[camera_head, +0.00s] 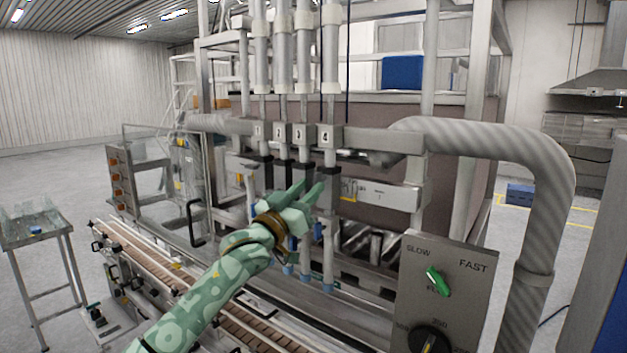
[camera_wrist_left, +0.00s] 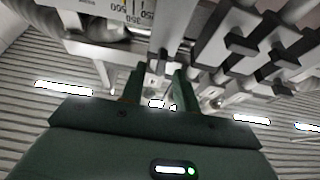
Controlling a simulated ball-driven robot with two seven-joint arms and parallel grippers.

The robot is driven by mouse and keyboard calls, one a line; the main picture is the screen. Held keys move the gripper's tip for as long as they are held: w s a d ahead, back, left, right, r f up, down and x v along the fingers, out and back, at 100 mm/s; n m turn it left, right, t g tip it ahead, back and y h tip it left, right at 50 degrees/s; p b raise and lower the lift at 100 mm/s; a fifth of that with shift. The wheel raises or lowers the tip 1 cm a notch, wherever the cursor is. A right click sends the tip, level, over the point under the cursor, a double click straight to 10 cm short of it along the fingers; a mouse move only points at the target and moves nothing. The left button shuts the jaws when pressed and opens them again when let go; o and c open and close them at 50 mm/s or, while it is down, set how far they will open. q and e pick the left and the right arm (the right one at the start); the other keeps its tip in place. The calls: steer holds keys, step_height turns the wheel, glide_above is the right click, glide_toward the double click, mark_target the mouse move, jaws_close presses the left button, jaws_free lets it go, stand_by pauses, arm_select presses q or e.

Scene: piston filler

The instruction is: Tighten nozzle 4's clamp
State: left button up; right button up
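A row of numbered nozzles hangs under the filler, and the block marked 4 (camera_head: 325,136) is the rightmost. Nozzle 4 (camera_head: 331,240) runs down below it to a blue tip. A dark collar (camera_head: 331,177), which looks like its clamp, sits around the tube. My left gripper (camera_head: 308,186) is open and empty, its green fingers pointing up in front of and slightly left of this collar. My right gripper is not in view.
A control panel (camera_head: 450,285) with a green switch and a black knob stands at the lower right. A thick grey pipe (camera_head: 530,160) curves down beside it. A conveyor (camera_head: 150,250) runs below my left arm. A small table (camera_head: 35,240) stands at the far left.

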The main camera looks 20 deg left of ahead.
mark_target(318, 180)
arm_select(q)
steer(key=shift+x, duration=1.4)
jaws_close()
